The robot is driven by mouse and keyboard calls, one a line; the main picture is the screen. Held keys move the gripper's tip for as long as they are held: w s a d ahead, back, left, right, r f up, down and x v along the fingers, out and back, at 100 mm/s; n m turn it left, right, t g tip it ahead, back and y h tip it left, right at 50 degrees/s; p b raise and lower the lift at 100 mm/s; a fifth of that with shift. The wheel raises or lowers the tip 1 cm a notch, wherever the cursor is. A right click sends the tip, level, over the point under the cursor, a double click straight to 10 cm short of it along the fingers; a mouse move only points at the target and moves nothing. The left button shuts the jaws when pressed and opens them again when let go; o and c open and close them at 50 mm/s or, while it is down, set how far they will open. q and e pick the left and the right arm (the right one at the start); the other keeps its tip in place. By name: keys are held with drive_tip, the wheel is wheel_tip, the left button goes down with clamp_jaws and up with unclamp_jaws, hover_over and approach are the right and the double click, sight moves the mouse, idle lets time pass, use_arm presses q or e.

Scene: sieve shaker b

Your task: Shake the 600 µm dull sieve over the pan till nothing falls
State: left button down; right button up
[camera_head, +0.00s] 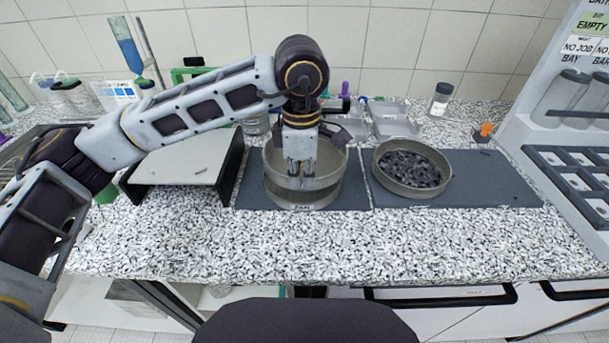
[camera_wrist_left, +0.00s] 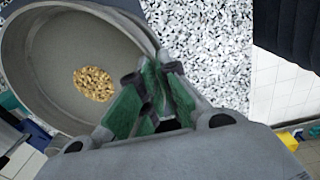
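A round dull grey vessel (camera_head: 276,187), taken as the sieve, sits at the middle of the dark mat, with a lower band beneath its wall that may be the pan. In the left wrist view, its inside (camera_wrist_left: 45,60) is grey with a small patch of tan grains (camera_wrist_left: 94,83). My left gripper (camera_head: 301,178) points down at its near side. In the left wrist view, the green-padded fingertips (camera_wrist_left: 153,76) close together on its rim. Whether the vessel is lifted at all I cannot tell. My right gripper is not in view.
A second round grey vessel (camera_head: 380,178) holding dark gravel stands right on a dark mat (camera_head: 490,185). A grey platform (camera_head: 180,165) stands left. Metal trays (camera_head: 390,125) and a jar (camera_head: 440,98) are behind. The counter's front strip (camera_head: 330,240) is clear.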

use_arm(q)
drive_tip(key=shift+a, duration=0.95)
drive_tip(key=shift+d, duration=0.15)
drive_tip(key=shift+d+b, duration=0.4)
drive_tip(key=shift+d, duration=0.75)
drive_tip(key=shift+a, duration=0.1)
drive_tip(key=shift+a+b, duration=0.5)
drive_tip(key=shift+a, duration=0.7)
drive_tip(key=shift+d, duration=0.2)
